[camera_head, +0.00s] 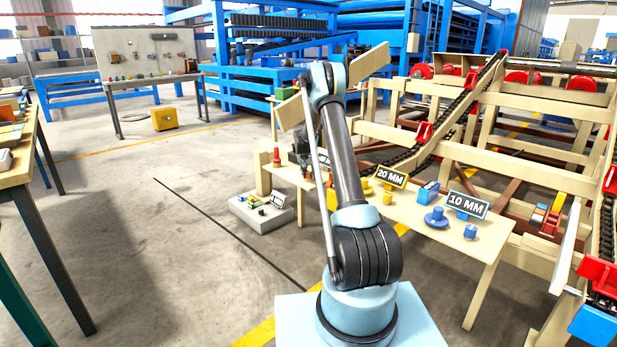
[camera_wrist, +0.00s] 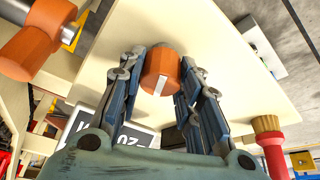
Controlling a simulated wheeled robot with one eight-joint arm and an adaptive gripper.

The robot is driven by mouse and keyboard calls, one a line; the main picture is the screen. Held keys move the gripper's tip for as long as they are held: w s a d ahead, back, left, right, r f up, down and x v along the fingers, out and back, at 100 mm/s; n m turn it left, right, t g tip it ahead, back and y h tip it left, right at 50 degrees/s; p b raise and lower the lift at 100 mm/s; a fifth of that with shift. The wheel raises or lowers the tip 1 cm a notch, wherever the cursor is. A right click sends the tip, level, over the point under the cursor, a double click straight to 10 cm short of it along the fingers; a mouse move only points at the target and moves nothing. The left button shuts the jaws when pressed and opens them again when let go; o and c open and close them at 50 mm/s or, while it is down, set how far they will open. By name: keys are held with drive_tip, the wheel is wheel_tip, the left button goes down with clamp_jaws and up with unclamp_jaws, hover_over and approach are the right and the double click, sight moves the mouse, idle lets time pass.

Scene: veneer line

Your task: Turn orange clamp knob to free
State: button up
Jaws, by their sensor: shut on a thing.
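The orange clamp knob (camera_wrist: 161,70) sits between the fingers of my gripper (camera_wrist: 160,82) in the wrist view. It has a faceted side and a pale stripe on its face. The blue-grey fingers are closed on it from both sides. A cream board or table top lies behind the knob. In the head view my gripper (camera_head: 303,152) is at the far end of my arm, over the left end of the cream table (camera_head: 470,247). The arm hides much of it, and the knob cannot be made out there.
A larger orange part (camera_wrist: 30,47) is at upper left in the wrist view. On the table are a 20 MM sign (camera_head: 391,177), a 10 MM sign (camera_head: 467,205) and blue pieces. Open floor lies left.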

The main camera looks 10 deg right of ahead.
drive_tip(key=n+y, duration=0.1)
drive_tip(key=n, duration=0.2)
drive_tip(key=n+y, duration=0.1)
drive_tip(key=n, duration=0.2)
drive_tip(key=shift+d+y, duration=0.1)
drive_tip(key=shift+y, duration=0.2)
drive_tip(key=n+y, duration=0.1)
drive_tip(key=n, duration=0.2)
drive_tip(key=n+y, duration=0.1)
drive_tip(key=n, duration=0.2)
drive_tip(key=shift+n, duration=0.3)
drive_tip(key=o, duration=1)
drive_tip(key=shift+o, duration=0.2)
drive_tip(key=v, duration=1.1)
drive_tip(key=shift+d+r, duration=0.2)
drive_tip(key=shift+r, duration=0.2)
